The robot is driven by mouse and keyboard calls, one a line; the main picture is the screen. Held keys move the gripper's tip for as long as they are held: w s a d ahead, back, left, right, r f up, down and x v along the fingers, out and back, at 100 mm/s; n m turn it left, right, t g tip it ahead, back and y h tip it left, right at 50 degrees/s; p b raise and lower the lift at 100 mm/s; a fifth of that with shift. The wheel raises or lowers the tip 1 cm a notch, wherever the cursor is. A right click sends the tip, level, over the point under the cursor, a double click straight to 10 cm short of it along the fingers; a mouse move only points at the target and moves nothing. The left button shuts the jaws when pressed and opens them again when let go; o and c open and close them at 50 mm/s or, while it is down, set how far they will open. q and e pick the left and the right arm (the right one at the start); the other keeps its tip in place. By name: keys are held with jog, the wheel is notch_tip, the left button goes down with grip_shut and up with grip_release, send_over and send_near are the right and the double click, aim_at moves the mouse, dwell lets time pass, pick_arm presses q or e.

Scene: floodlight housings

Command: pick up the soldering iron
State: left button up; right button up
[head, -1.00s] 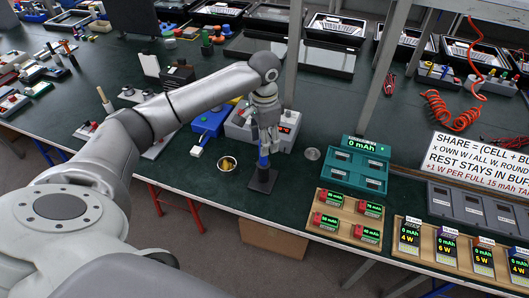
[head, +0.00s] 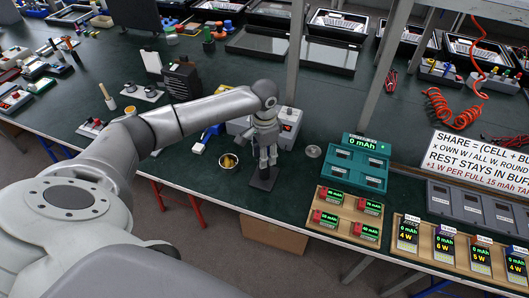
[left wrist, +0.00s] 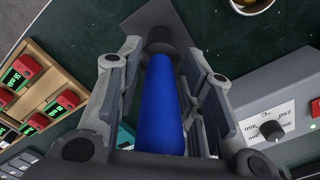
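The soldering iron shows in the left wrist view as a blue handle (left wrist: 161,110). It stands in a black holder (head: 264,179), which also shows in the wrist view (left wrist: 158,32). My left gripper (head: 264,160) is over the holder and hides most of the iron in the head view. In the left wrist view its two fingers (left wrist: 162,62) are on either side of the blue handle, apart, with narrow gaps beside it. The gripper looks open around the handle. My right gripper is in neither view.
A grey station with a knob (left wrist: 285,112) is close beside the gripper. A small brass-coloured bowl (head: 229,162) stands left of the holder. A teal charger (head: 357,164) and a wooden tray with red cells (head: 345,229) are at the right. The table's front edge is near.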

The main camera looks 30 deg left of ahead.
pick_arm(q)
grip_shut()
jog(key=shift+r, duration=0.15)
notch_tip(320, 180, up, 10)
jog(key=shift+f+b, duration=0.1)
jog(key=shift+b, duration=0.6)
